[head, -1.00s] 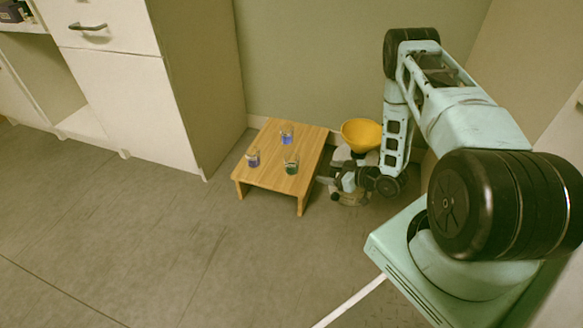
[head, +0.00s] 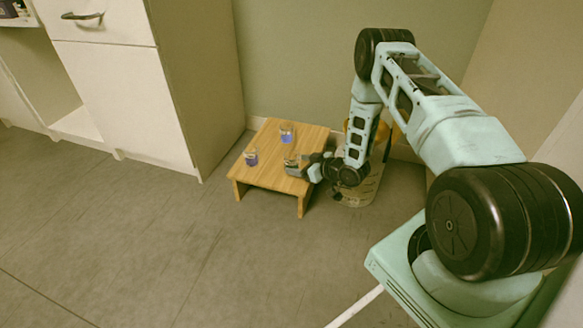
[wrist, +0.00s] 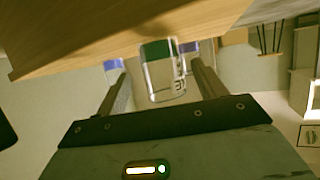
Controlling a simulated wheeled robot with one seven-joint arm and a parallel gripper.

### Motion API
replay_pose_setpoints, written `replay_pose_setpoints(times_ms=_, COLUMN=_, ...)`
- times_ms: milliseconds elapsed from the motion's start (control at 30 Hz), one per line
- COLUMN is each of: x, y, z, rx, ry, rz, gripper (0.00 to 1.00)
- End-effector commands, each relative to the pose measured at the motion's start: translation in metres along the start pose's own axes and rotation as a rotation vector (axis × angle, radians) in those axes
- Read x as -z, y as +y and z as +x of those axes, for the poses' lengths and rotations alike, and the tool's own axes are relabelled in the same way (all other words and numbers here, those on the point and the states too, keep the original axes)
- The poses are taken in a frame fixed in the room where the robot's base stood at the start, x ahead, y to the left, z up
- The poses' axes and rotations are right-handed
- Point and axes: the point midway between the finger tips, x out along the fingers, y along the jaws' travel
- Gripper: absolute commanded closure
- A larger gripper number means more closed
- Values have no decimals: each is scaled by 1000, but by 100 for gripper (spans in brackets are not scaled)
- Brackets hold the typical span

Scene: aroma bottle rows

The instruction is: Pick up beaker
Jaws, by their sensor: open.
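A clear glass beaker with dark green contents (head: 290,159) stands at the right side of a low wooden table (head: 262,176). My gripper (head: 297,169) is at the table's right edge, low over the top, with its fingertips at this beaker. In the wrist view, which looks upside down, the green beaker (wrist: 158,72) is between the two spread fingers of my gripper (wrist: 158,85). I see gaps on both sides of it, so the gripper is open. Two beakers with blue-violet contents stand apart, one at the back (head: 287,133) and one at the left (head: 251,157).
A yellow bowl-like top (head: 382,134) on a pale container stands right of the table, mostly hidden by my arm. A white cabinet (head: 115,90) stands at the left and a wall behind. The floor in front is clear.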

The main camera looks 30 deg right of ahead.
Motion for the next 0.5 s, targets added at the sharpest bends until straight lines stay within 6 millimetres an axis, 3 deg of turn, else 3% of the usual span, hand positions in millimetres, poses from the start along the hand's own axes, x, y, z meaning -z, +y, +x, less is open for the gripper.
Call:
replay_pose_setpoints(times_ms=267, x=-4, y=-2, z=38, rx=1, ry=2, rz=-2, gripper=30)
replay_pose_setpoints(times_ms=500, x=0, y=-2, z=42, rx=-1, ry=1, rz=0, gripper=30)
